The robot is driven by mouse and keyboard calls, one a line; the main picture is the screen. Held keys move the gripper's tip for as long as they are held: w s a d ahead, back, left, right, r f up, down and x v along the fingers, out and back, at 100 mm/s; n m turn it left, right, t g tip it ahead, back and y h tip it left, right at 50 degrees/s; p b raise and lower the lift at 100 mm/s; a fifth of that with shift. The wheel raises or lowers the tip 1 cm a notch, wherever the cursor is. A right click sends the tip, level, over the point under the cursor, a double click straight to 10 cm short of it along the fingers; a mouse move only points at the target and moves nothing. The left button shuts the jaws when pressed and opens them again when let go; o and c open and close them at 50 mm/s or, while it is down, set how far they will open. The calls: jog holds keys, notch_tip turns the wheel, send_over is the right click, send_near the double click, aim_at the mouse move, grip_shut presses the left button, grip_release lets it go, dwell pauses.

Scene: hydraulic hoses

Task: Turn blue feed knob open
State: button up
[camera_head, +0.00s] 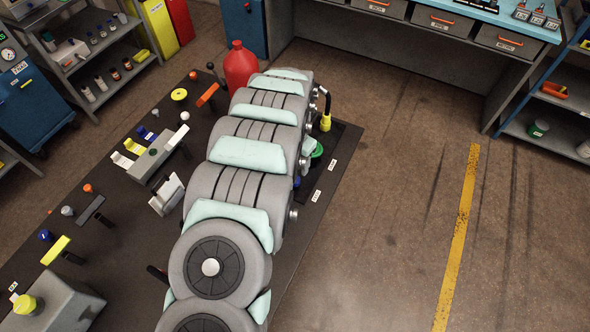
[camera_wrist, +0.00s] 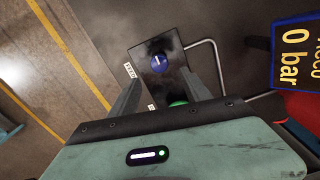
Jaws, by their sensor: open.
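The blue feed knob (camera_wrist: 158,61) is round with a pale line on its face and sits on a dark panel (camera_wrist: 150,78) in the wrist view. My gripper (camera_wrist: 160,68) is open, with one finger on each side of the knob in the picture. The knob appears beyond the fingertips, and I see no contact; the exact gap is unclear. A green knob (camera_wrist: 178,103) shows partly above my gripper's body. In the head view my arm covers most of this area. A sliver of the blue knob (camera_head: 297,182) and the green knob (camera_head: 317,150) show beside it.
A display reading 0 bar (camera_wrist: 295,42) stands at the right in the wrist view, near a bent metal rod (camera_wrist: 216,62). Various fittings lie on the dark table (camera_head: 130,245). Floor is clear rightward.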

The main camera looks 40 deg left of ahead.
jog(key=shift+r, duration=1.15)
jog(key=shift+w, duration=0.1)
